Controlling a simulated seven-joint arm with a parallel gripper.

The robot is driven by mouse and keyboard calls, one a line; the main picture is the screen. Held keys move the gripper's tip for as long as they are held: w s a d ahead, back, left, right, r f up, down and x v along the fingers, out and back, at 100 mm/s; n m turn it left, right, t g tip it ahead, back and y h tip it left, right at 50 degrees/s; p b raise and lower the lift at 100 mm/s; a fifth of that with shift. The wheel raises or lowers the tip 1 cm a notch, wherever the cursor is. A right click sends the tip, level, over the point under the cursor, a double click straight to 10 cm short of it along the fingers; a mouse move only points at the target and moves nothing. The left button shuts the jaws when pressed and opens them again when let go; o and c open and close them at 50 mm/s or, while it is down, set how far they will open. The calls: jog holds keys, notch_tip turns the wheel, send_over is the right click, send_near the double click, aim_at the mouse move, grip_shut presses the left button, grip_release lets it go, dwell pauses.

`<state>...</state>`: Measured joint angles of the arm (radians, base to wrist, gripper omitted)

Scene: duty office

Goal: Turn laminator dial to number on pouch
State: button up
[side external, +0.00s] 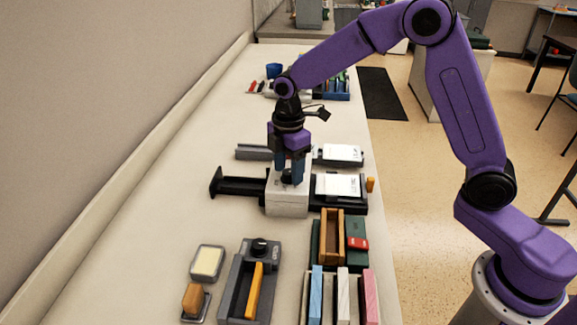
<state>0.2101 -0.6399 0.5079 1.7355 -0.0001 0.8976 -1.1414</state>
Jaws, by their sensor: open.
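The laminator (287,204) is a pale box on the counter with dark trays out to its left and right. A small black dial (289,177) shows on its top. My gripper (290,176) points straight down over the laminator, open, with its blue fingers around or just above the dial. I cannot tell whether they touch it. A white pouch (339,186) lies on the right tray. Its print is too small to read. The dial's markings are hidden or too small to read.
Behind the laminator, a grey device (258,152) has a white sheet (343,152) at its right. The counter's left side is clear.

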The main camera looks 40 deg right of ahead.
jog(key=c, duration=1.1)
jog(key=shift+o, duration=0.2)
jog(key=shift+m, duration=0.3)
jog(key=m, duration=1.9)
